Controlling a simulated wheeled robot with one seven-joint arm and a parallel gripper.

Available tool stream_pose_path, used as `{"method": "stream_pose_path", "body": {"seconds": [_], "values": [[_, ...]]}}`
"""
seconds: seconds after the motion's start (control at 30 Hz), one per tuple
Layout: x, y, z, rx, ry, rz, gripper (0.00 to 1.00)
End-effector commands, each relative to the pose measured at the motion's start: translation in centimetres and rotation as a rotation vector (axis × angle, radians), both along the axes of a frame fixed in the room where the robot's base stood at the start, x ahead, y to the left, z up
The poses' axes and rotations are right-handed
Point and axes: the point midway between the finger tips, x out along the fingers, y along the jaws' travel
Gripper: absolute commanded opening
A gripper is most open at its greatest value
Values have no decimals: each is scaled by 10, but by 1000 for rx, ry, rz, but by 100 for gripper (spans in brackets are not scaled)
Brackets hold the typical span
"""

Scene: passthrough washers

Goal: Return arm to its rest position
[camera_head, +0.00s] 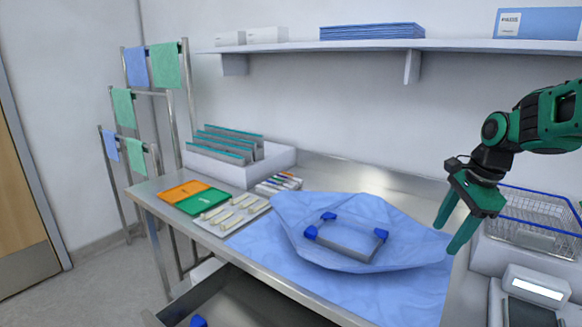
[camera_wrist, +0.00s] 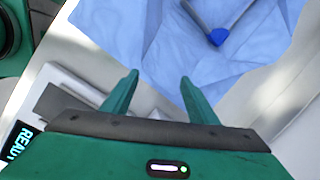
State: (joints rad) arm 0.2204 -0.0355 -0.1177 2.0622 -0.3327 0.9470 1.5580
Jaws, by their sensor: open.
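My gripper (camera_head: 450,232) is green, open and empty. It hangs in the air at the right of the head view, over the right edge of the blue wrap, with its fingers pointing down. In the wrist view its two fingers (camera_wrist: 157,85) are spread with nothing between them. A grey tray frame with blue corner pieces (camera_head: 345,241) lies on the crumpled blue wrap (camera_head: 420,238), left of my gripper and apart from it. Part of the frame with one blue corner (camera_wrist: 219,37) shows at the top of the wrist view.
A wire basket (camera_head: 540,222) with a blue rim and a device with a screen (camera_head: 537,288) stand at the right. A white bin of folders (camera_head: 220,164), orange and green cards, and a tray of pale items (camera_head: 232,215) occupy the left. A drawer is open below.

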Motion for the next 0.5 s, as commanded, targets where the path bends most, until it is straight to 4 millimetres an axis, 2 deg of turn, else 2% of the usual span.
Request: {"method": "stream_pose_path", "body": {"seconds": [0.03, 0.3, 0.5], "values": [[-17, -4, 0, -24, -1, 53, 53], [-109, -26, -14, -138, 21, 393, 53], [-180, -36, -30, -190, 51, 655, 53]]}}
